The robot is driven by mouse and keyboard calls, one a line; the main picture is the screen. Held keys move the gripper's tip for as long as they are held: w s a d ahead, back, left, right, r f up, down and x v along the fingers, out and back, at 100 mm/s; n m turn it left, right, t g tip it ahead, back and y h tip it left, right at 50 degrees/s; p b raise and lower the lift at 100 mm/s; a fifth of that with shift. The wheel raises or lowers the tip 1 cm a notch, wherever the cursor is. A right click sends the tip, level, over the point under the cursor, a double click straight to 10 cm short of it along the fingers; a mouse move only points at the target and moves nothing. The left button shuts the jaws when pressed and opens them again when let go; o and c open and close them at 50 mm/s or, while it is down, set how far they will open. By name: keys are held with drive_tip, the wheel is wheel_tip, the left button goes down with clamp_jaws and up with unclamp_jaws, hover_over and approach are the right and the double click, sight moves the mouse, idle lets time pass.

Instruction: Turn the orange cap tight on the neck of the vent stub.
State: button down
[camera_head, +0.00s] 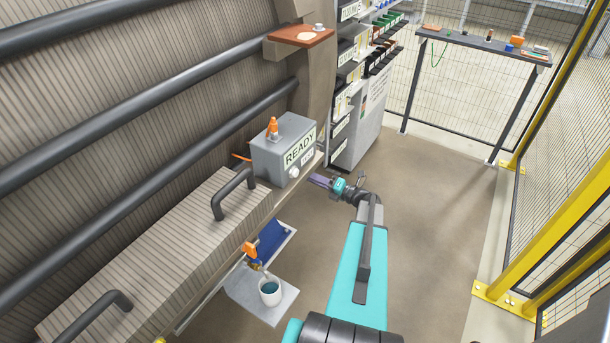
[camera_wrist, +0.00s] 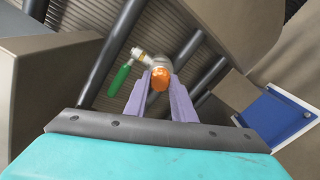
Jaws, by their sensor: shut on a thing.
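My gripper (camera_wrist: 159,84) has two purple fingers, and in the wrist view they are shut on the orange cap (camera_wrist: 159,80). The cap is ribbed and lies right in front of the pale, round vent stub (camera_wrist: 161,62). The two line up from here, but the cap hides the neck, so I cannot tell how far down it sits. In the head view my gripper (camera_head: 320,180) is low beside the grey READY box, with the cap and stub hidden from sight.
A green-handled valve (camera_wrist: 120,79) juts out left of the stub, close to my left finger. Dark pipes (camera_wrist: 112,55) run behind. A blue panel (camera_wrist: 276,114) is at right. In the head view, the READY box (camera_head: 270,155) and a cup (camera_head: 270,298) are left of my arm; the floor at right is clear.

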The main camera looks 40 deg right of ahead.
drive_tip(key=shift+r+m+p, duration=0.15)
drive_tip(key=shift+m+p, duration=0.55)
drive_tip(key=shift+p, duration=0.65)
drive_tip(key=c, duration=1.4)
unclamp_jaws()
drive_tip(key=shift+s, duration=0.1)
drive_tip(key=b+v, duration=0.4)
drive_tip(key=v, duration=0.9)
drive_tip(key=shift+s, duration=0.3)
drive_tip(key=shift+d, duration=0.1)
